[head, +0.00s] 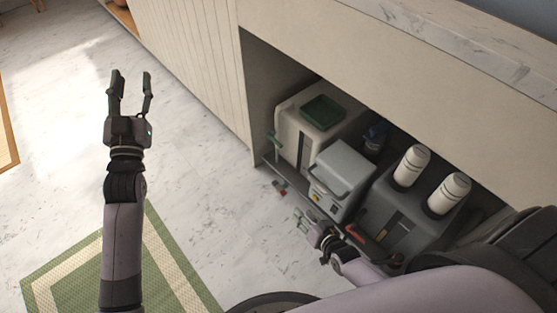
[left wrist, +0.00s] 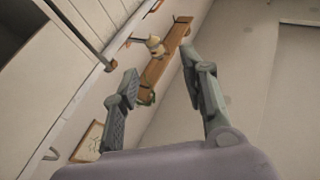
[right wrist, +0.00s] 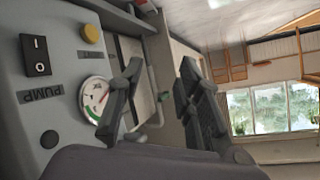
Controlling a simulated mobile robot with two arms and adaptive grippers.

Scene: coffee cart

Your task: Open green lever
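A thin pale-green lever (head: 271,138) stands at the left front of the white machine under the counter. In the right wrist view, a small green piece (right wrist: 163,97) on a bent pale pipe shows between my fingers, farther off; I cannot tell if it is the same lever. My right gripper (head: 304,219) is low in front of the machines, right of and nearer than the lever. Its fingers (right wrist: 161,68) are apart, with nothing held between them. My left gripper (head: 131,76) is open and empty over the floor at the left, away from the machines.
The white machine (head: 294,132) carries a green tray (head: 322,112). A grey box machine (head: 343,170) and a dark grey machine (head: 390,209) with two white cylinders stand to its right. A panel with a gauge (right wrist: 95,96) is close beside my right fingers.

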